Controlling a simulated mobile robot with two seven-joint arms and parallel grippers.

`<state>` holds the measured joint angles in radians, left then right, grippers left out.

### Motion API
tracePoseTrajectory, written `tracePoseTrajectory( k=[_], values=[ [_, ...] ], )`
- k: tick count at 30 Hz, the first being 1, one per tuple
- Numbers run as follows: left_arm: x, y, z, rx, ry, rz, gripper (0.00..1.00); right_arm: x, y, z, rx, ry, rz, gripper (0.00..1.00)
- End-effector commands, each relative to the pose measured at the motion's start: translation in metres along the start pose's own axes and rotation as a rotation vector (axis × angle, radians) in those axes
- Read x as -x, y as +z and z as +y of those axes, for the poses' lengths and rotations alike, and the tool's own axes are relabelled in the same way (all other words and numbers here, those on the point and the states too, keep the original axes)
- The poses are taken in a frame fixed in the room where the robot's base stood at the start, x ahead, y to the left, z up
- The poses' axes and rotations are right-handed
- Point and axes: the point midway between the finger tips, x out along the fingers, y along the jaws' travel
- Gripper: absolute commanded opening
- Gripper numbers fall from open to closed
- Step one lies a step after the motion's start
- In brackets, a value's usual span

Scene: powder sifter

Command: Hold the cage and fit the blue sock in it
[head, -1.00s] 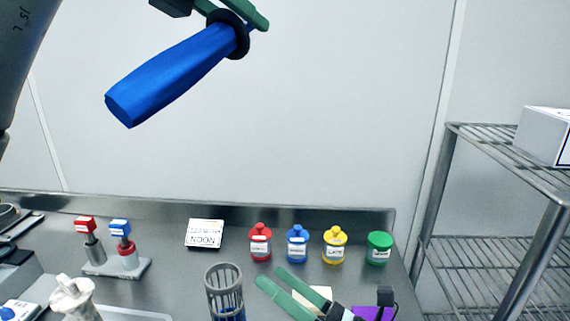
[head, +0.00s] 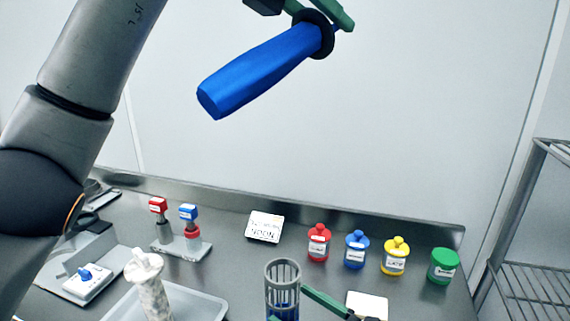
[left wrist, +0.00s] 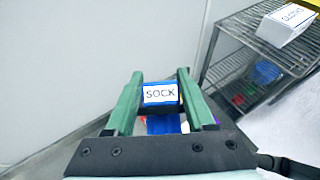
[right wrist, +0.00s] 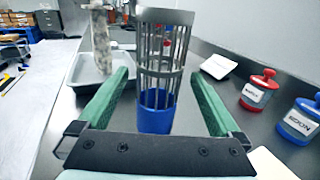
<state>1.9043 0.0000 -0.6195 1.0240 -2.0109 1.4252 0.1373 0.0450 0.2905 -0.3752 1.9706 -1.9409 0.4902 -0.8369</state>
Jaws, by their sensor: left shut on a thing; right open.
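The blue sock (head: 255,72) is a long blue sleeve with a black ring at its upper end. My left gripper (head: 335,18) is shut on its ring end and holds it tilted, high above the table. In the left wrist view, a SOCK label (left wrist: 161,93) shows between the fingers. The cage (head: 283,272) is a grey slotted cylinder with a blue lower part, upright on the table. It also shows in the right wrist view (right wrist: 165,60). My right gripper (right wrist: 162,90) is open low at the cage, its fingers either side of it in that view.
Red, blue, yellow and green labelled jars (head: 355,250) stand right of the cage, near the back edge. A stamp stand (head: 185,245) and sign (head: 265,227) are behind. A wire shelf (head: 540,270) is at right.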

Motion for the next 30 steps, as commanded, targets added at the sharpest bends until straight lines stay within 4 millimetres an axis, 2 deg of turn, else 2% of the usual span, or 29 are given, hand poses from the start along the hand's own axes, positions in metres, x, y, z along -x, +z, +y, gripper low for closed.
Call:
tracePoseTrajectory(
  k=[3, 7, 19, 30],
  values=[
    [0.0, 0.0, 0.0, 0.0, 0.0, -0.001, 0.0, -0.019, 0.001, 0.0, 0.0, 0.0, -0.002, 1.0],
    [0.0, 0.0, 0.0, 0.0, 0.0, -0.001, 0.0, -0.032, 0.001, 0.0, -0.001, 0.0, -0.002, 1.0],
    [0.0, 0.0, 0.0, -0.001, 0.0, -0.001, 0.0, -0.04, 0.001, 0.0, 0.0, 0.001, 0.0, 1.0],
    [0.0, 0.0, 0.0, 0.0, 0.0, -0.001, 0.0, -0.039, 0.001, 0.0, 0.0, 0.001, -0.001, 0.59]
  ],
)
